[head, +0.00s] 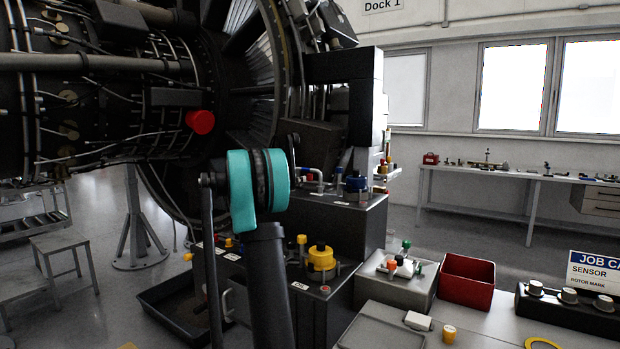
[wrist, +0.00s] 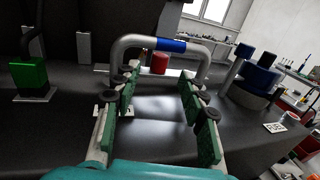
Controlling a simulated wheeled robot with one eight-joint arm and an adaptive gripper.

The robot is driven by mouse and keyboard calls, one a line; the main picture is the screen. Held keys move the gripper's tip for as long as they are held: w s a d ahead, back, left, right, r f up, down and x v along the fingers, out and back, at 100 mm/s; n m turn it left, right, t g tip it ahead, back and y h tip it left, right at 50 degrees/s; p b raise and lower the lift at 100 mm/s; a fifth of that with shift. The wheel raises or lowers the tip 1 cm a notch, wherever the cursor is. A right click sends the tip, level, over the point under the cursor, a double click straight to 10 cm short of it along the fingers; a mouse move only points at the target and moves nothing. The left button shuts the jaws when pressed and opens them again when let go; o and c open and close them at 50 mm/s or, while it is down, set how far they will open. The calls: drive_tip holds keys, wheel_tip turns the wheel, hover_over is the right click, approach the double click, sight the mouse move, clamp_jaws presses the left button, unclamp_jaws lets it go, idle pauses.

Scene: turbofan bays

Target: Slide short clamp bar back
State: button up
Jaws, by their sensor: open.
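In the wrist view, a grey bent bar (wrist: 202,62) with a blue sleeve (wrist: 170,44) on its top span arches over the dark bench top. I cannot tell for sure whether it is the short clamp bar. A small red cylinder (wrist: 160,63) stands upright under the arch. My gripper (wrist: 158,88) is open, with its green-padded fingers apart and pointing toward the arch. Nothing is between the pads. The bar appears beyond the fingertips, and contact cannot be made out. In the head view, my teal arm hides the gripper.
A green block (wrist: 29,76) stands left and a dark blue round fitting (wrist: 255,78) right in the wrist view. In the head view, a yellow knob (head: 321,258), a red bin (head: 467,281) and the engine (head: 100,100) surround my arm.

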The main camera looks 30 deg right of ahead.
sight(310, 176)
drive_tip(key=d, duration=0.5)
drive_tip(key=w+d, duration=0.1)
drive_tip(key=d, duration=0.1)
drive_tip(key=shift+d, duration=0.35)
clamp_jaws()
